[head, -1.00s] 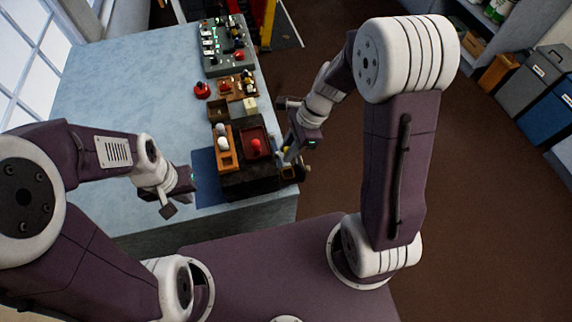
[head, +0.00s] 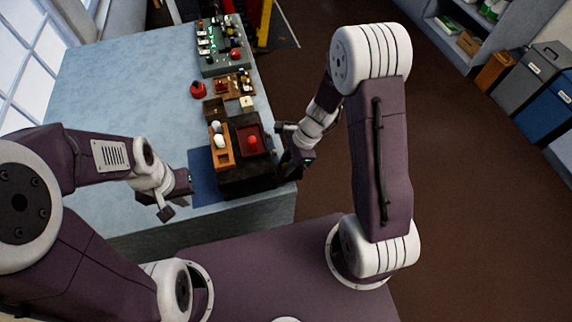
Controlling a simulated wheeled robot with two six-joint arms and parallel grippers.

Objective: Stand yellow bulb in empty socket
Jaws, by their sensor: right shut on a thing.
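A black box (head: 245,181) stands at the near right end of the table, with a dark red recessed top (head: 240,155) holding a red dome (head: 252,140). An orange-brown rack (head: 223,160) on its left side holds pale bulb-like pieces (head: 218,140). I cannot make out a yellow bulb or an empty socket for certain. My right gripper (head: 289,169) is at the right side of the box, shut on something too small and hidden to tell. My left gripper (head: 181,197) is open and empty, left of the box over the table's near edge.
Behind the box are small trays (head: 234,87), a red button (head: 198,89) and a grey panel (head: 221,47) with several controls. The blue-grey table (head: 110,90) is clear on the left. Brown floor (head: 460,200) lies open on the right.

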